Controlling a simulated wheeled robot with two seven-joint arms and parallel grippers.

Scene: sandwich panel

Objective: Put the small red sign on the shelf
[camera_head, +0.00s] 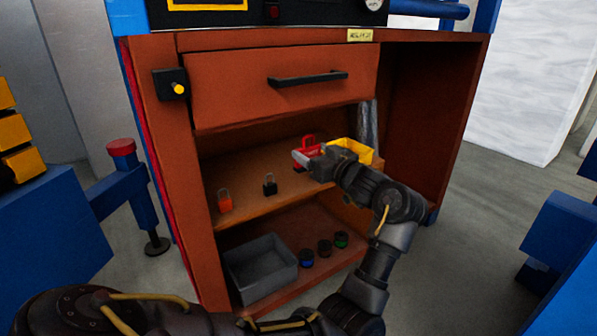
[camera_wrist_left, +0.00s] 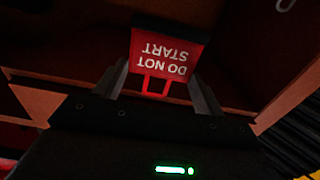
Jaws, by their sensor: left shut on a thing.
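My left gripper (camera_head: 308,158) reaches into the open cabinet at the upper shelf (camera_head: 245,185) and is shut on the small red sign (camera_head: 307,142). In the left wrist view the red sign (camera_wrist_left: 160,58) is between the two fingers (camera_wrist_left: 158,85). It has white "DO NOT START" lettering, upside down in that view, and a red loop at its lower edge. In the head view the gripper hides part of the sign. I cannot tell whether the sign touches the shelf. My right gripper is not in view.
A yellow bin (camera_head: 362,152) is beside the gripper. Below are a grey bin (camera_head: 262,268) and several small round items (camera_head: 324,248). A closed drawer (camera_head: 285,85) is above.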

